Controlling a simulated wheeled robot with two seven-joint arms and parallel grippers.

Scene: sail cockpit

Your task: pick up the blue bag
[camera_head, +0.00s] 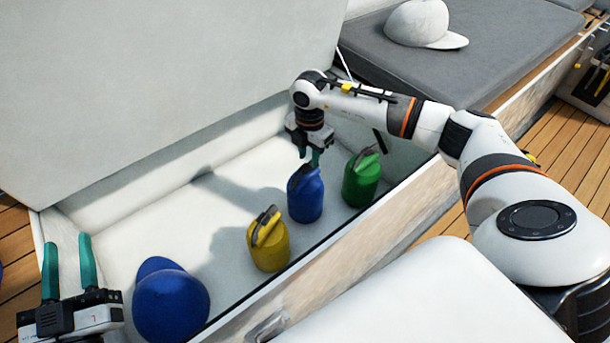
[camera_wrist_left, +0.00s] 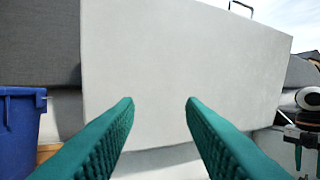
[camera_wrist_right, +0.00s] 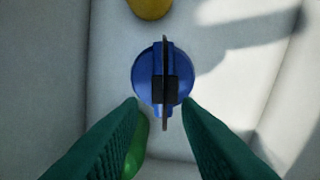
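The blue bag (camera_head: 305,195) stands upright in the open white locker, between a yellow bag and a green bag, with a dark handle on top. My right gripper (camera_head: 311,158) is right above it, fingers pointing down. In the right wrist view the blue bag (camera_wrist_right: 162,82) lies ahead between and beyond the open fingertips (camera_wrist_right: 160,103), its handle running up and down the picture. Whether the fingers touch it I cannot tell. My left gripper (camera_head: 67,248) is open and empty at the lower left, fingers pointing up; its open fingers also show in the left wrist view (camera_wrist_left: 160,102).
The yellow bag (camera_head: 268,245) and green bag (camera_head: 362,180) stand close on either side. A blue cap (camera_head: 168,302) lies in the locker near my left gripper. The raised white lid (camera_head: 150,80) stands behind. A white cap (camera_head: 422,24) rests on the grey cushion (camera_head: 470,65).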

